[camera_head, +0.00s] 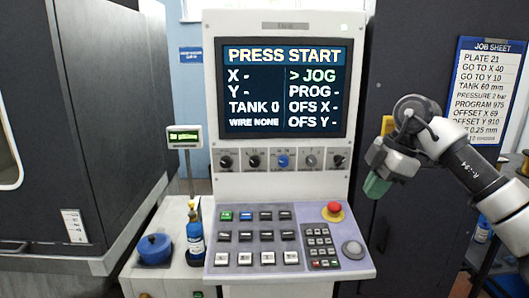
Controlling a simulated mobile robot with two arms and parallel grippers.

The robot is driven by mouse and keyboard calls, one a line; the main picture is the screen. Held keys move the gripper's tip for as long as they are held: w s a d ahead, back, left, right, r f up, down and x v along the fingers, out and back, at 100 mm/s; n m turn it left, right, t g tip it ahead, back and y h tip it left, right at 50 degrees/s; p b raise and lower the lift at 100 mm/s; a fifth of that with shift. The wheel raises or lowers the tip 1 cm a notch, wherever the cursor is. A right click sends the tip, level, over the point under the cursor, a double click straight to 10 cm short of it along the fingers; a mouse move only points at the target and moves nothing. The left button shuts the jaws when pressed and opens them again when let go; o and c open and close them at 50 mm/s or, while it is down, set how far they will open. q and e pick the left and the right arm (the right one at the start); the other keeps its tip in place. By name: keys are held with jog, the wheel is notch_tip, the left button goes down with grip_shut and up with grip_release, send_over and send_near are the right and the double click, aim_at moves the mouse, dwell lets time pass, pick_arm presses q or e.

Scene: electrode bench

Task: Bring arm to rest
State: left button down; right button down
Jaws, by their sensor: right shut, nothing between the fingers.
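My right arm (465,165) comes in from the right side of the head view. My right gripper (376,187) hangs to the right of the machine's console, in front of a dark cabinet. Its green fingertips are together and hold nothing. The gripper is apart from the console panel, level with the space between the knob row and the keypad. My left gripper is not in view.
The control console (281,185) stands in the middle, its screen (283,90) showing "PRESS START". A red emergency button (333,209) is on its right. A blue bottle (195,238) and blue pot (155,249) stand left. A job sheet (488,90) hangs right.

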jog(key=s+a+f+n+t+y, duration=0.1)
jog(key=s+a+f+n+y, duration=0.15)
jog(key=a+y, duration=0.6)
jog(key=s+a+f+n+t+y, duration=0.1)
jog(key=a+f+n+y, duration=0.4)
jog(key=a, duration=0.7)
jog(key=s+d+f+m+t+h, duration=0.3)
jog(key=d+f+m+t+h, duration=0.45)
jog(key=m, duration=0.55)
jog(key=s+d+f+m+t+h, duration=0.4)
jog(key=d+f+m+t+h, duration=0.35)
jog(key=m, duration=0.45)
jog(key=s+d+f+g+h, duration=0.1)
jog(key=s+f+g, duration=0.4)
jog(key=s, duration=0.3)
jog(key=s+d+f+g, duration=0.1)
jog(key=s+f+g, duration=0.35)
jog(key=s, duration=0.35)
jog(key=s+d+f+g+h, duration=0.1)
jog(key=s+d+f+g, duration=0.1)
jog(key=s+f+g, duration=0.45)
notch_tip(320, 180, down, 24)
jog(key=s, duration=0.2)
jog(key=s+d+f+n+g, duration=0.1)
jog(key=s+d+f, duration=0.1)
jog(key=s+f, duration=1.4)
jog(key=shift+s+d+f, duration=0.15)
jog(key=shift+d+f, duration=0.05)
